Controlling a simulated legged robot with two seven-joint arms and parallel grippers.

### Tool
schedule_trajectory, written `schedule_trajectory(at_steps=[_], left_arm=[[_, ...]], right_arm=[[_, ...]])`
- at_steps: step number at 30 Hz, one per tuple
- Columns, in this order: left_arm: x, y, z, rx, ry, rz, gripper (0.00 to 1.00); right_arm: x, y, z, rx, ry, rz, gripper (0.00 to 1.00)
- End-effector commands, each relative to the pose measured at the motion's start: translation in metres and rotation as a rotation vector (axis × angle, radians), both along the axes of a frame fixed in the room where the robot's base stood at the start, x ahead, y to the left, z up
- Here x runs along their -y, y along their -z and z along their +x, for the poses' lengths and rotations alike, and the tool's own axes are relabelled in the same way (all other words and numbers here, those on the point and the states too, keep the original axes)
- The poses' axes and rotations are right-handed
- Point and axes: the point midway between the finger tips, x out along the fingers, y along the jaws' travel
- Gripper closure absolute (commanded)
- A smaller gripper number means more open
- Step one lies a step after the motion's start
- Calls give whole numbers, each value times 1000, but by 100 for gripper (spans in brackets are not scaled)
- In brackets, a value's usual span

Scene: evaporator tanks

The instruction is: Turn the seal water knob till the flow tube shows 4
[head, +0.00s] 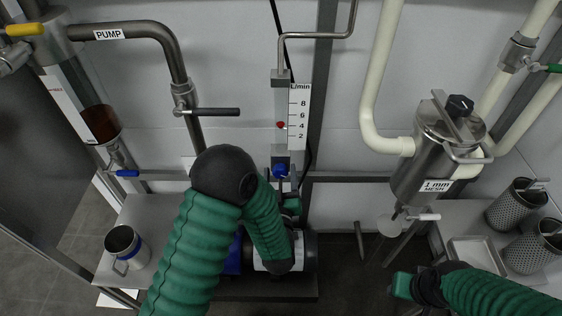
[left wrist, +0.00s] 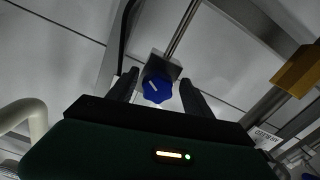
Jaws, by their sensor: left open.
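The blue seal water knob (head: 281,170) sits at the foot of the flow tube (head: 281,108). The tube has an L/min scale (head: 298,112) marked 2 to 8, and its red float (head: 281,125) is about level with the 4. In the left wrist view, the knob (left wrist: 157,89) carries a white pointer line tilted to one side. My left gripper (left wrist: 159,77) is open, one dark finger on each side of the knob, with gaps visible. In the head view, my left gripper (head: 289,192) is just below the knob, partly hidden by my arm. My right gripper (head: 403,285) is at the lower right, its jaws unclear.
A PUMP pipe (head: 150,30) with a dark lever (head: 212,111) stands left of the tube. A steel strainer (head: 425,160) hangs at the right. A metal cup (head: 127,247) stands on the left bench, and perforated baskets (head: 528,252) on the right one.

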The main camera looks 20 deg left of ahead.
Motion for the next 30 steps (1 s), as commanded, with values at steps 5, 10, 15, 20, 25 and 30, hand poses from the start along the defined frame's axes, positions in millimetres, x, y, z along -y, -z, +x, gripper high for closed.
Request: schedule_trajectory(at_steps=[5, 10, 15, 20, 25, 30], left_arm=[[1, 0, 0, 0, 0, 0, 41], [0, 0, 0, -1, 0, 0, 53], [0, 1, 0, -1, 0, 0, 75], [0, 1, 0, -1, 0, 0, 96], [0, 1, 1, 9, 0, -34, 100], [0, 1, 1, 39, -1, -139, 100]], right_arm=[[0, 0, 0, 0, 0, 0, 64], [0, 0, 0, 0, 0, 0, 64], [0, 0, 0, 0, 0, 0, 64], [0, 0, 0, 0, 0, 0, 64], [0, 1, 0, 0, 0, 0, 64], [0, 2, 0, 0, 0, 0, 64]])
